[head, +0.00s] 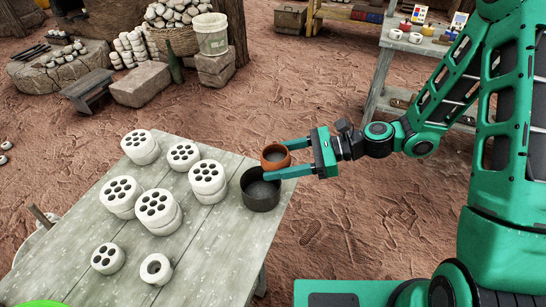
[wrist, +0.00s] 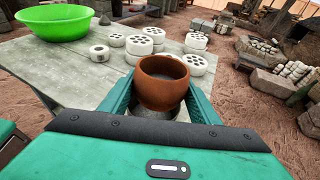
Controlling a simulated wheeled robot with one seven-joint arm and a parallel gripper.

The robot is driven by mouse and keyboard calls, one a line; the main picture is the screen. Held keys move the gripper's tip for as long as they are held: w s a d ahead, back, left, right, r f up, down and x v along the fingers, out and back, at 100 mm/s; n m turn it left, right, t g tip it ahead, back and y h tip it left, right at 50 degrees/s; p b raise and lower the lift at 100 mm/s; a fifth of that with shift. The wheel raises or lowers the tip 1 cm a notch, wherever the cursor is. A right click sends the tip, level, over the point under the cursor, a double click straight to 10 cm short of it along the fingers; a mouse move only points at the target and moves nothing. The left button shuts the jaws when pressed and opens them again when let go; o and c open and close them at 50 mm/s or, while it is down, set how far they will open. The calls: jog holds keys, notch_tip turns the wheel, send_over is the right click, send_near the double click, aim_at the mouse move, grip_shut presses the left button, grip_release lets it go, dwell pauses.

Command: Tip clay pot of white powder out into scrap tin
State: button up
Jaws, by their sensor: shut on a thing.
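My gripper (head: 277,160) is shut on the clay pot (head: 275,163), a small round orange-brown vessel with an open mouth. The pot is held roughly upright between the two green fingers, and it also shows in the wrist view (wrist: 162,92). I cannot make out white powder inside it. The scrap tin (head: 261,199), a dark open cylinder, stands near the table's right edge. The pot is above the tin's far side in the head view, apart from its rim. The near finger hides part of the tin's mouth.
The grey plank table (head: 215,255) carries several white perforated cylinders (head: 155,205), some stacked, left of the tin. A white ring (head: 156,269) lies near the front. A green bowl (wrist: 55,22) stands at a table corner. Open dirt floor lies right of the table.

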jog(key=shift+d+f+h, duration=0.15)
jog(key=shift+f+h, duration=0.55)
jog(key=shift+h, duration=0.1)
jog(key=shift+d+f+h, duration=0.15)
jog(key=shift+f+h, duration=0.55)
jog(key=shift+h, duration=0.1)
jog(key=shift+d+f+h, duration=0.1)
jog(key=shift+f+h, duration=0.15)
jog(key=shift+h, duration=0.85)
jog(key=h, duration=0.2)
jog(key=shift+r+h, duration=0.15)
jog(key=shift+h, duration=0.15)
jog(key=h, duration=0.3)
jog(key=shift+t, duration=0.3)
jog(key=h, duration=0.3)
jog(key=a+h, duration=0.1)
jog(key=h, duration=0.3)
jog(key=shift+a+f, duration=0.1)
jog(key=shift+f, duration=0.1)
jog(key=shift+r, duration=0.2)
